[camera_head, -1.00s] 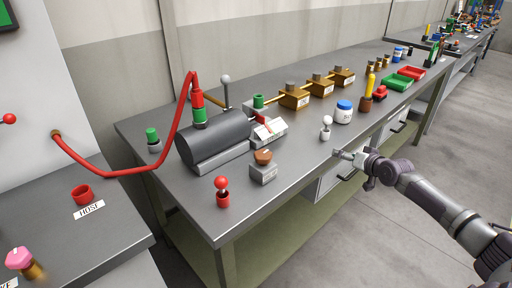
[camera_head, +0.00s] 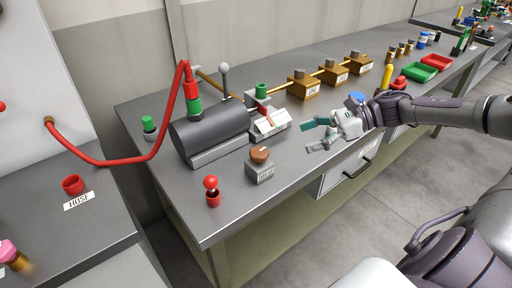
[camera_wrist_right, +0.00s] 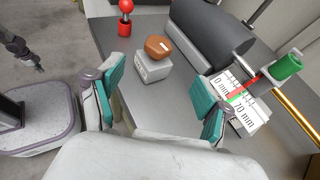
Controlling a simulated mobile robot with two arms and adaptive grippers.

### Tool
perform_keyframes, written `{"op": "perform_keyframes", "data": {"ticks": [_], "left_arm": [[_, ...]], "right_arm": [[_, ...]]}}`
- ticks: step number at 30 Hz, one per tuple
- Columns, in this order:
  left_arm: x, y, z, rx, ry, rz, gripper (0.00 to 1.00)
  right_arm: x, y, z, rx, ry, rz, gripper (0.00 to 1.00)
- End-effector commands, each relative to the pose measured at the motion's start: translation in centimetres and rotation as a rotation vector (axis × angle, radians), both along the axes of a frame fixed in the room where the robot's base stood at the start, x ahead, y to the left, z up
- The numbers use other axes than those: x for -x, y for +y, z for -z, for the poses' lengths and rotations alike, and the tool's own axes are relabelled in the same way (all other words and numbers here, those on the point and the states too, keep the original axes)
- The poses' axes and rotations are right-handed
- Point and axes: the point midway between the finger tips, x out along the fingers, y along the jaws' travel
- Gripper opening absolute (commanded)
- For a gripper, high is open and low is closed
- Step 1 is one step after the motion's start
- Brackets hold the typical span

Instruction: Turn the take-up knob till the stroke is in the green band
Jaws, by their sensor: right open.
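The take-up knob is a brown-orange cap (camera_head: 260,154) on a grey labelled block (camera_head: 260,173) on the bench; it also shows in the wrist view (camera_wrist_right: 158,46). The stroke gauge (camera_head: 271,122) is a white scale beside the dark cylinder. In the wrist view the scale (camera_wrist_right: 222,86) reads 0 mm to 70 mm, with red and green marks; the exact reading is too small to tell. My right gripper (camera_head: 312,135) is open and empty, right of the knob and apart from it. Its teal finger pads (camera_wrist_right: 158,95) show in the wrist view. A dark arm end (camera_wrist_right: 28,52) there may be my left gripper.
A dark cylinder (camera_head: 210,134) with an upright lever (camera_head: 225,78) stands behind the knob. A red ball-topped peg (camera_head: 212,190) stands to its front left. Brass blocks (camera_head: 303,87) line the back. The bench between my right gripper and the knob is clear.

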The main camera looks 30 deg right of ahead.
Motion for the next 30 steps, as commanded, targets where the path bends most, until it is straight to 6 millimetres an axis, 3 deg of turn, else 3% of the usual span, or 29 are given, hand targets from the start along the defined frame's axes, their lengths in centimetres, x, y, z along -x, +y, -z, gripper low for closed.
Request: {"op": "perform_keyframes", "data": {"ticks": [5,21,30], "left_arm": [[0.0,0.0,-0.2,0.0,0.0,0.0,0.0],[0.0,0.1,-2.5,-0.001,0.001,-0.001,0.0],[0.0,0.1,-3.0,-0.001,0.001,-0.001,0.0]], "right_arm": [[-0.7,1.5,0.7,0.001,-0.005,-0.012,0.78],[-5.6,9.0,3.8,-0.002,-0.01,-0.006,0.78],[-6.7,10.7,5.1,0.002,-0.006,-0.004,0.78]]}}
